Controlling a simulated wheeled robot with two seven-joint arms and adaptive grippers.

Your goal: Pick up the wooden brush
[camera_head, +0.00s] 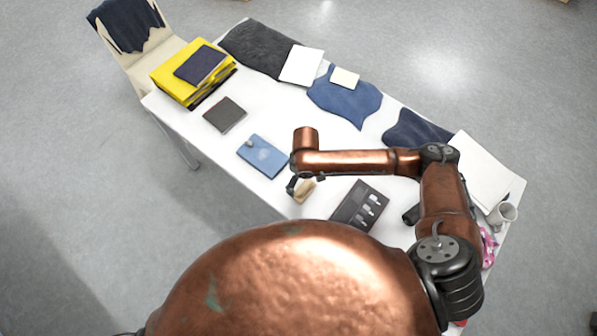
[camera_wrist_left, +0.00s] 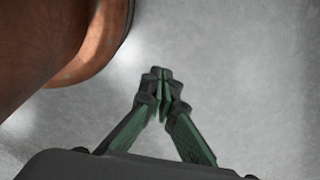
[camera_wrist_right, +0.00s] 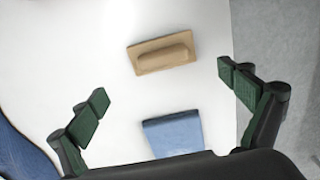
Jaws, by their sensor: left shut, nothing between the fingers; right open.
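The wooden brush (camera_head: 306,193) lies on the white table near its front edge, just below the end of my right arm in the head view. In the right wrist view the brush (camera_wrist_right: 163,53) is a tan flat block with a raised bar, tilted slightly. My right gripper (camera_wrist_right: 163,87) is open and empty, with its fingers spread wide and the brush beyond and between them, apart from both. In the head view the right gripper is small and partly hidden by its arm. My left gripper (camera_wrist_left: 161,76) is shut and empty above the grey floor.
A blue book (camera_head: 262,156) lies left of the brush, and a dark case (camera_head: 347,214) with light pieces lies right of it. Dark and blue cloths, yellow binders (camera_head: 170,80), a white mug (camera_head: 503,213) and papers also lie on the table (camera_head: 300,109).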

